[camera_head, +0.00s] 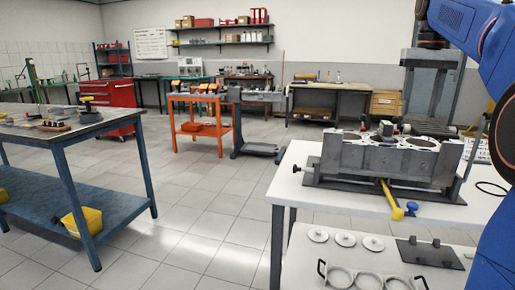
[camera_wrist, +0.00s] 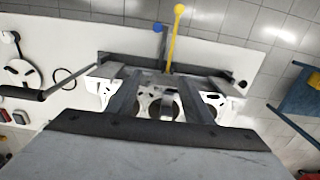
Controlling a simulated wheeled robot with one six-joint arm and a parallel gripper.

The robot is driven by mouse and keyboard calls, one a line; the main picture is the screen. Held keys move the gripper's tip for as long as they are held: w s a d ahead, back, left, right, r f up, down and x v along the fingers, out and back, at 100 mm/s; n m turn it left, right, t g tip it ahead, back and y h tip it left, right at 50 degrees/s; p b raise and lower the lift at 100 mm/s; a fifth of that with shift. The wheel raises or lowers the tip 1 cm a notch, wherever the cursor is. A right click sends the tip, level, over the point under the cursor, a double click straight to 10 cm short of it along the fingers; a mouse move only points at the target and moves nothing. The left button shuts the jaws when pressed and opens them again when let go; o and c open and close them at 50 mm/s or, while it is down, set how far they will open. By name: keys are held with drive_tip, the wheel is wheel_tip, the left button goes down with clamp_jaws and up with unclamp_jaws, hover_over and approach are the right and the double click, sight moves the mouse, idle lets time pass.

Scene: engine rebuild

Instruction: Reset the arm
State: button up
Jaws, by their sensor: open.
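My gripper (camera_wrist: 160,82) shows in the wrist view as two dark fingers, apart and with nothing held between them. It is over the grey engine block (camera_wrist: 222,108), whose round bores show between and beside the fingers. How high it is above the block I cannot tell. In the head view the engine block (camera_head: 378,158) sits in a dark stand on the white table (camera_head: 300,187).
A yellow-handled bar (camera_head: 392,200) and a blue knob (camera_head: 411,208) stick out at the block's front. Round discs (camera_head: 345,239), a ring fixture (camera_head: 368,283) and a dark plate (camera_head: 430,253) lie in front. A blue workbench (camera_head: 68,142) stands left. Floor between is clear.

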drive_tip(key=s+a+f+n+t, duration=0.2)
drive_tip(key=s+a+f, duration=0.8)
drive_tip(key=s+f, duration=0.35)
drive_tip(key=s+a+f+t, duration=0.1)
drive_tip(key=s+a+f, duration=0.1)
drive_tip(key=s+f, duration=0.6)
drive_tip(key=s+a+f+n+t, duration=0.1)
drive_tip(key=s+a+f, duration=0.2)
drive_tip(key=s+f, duration=0.4)
wheel_tip(320, 180, down, 7)
drive_tip(key=shift+s+f+t, duration=0.1)
drive_tip(key=shift+s+t, duration=0.2)
drive_tip(key=shift+s, duration=0.1)
drive_tip(key=shift+c, duration=0.6)
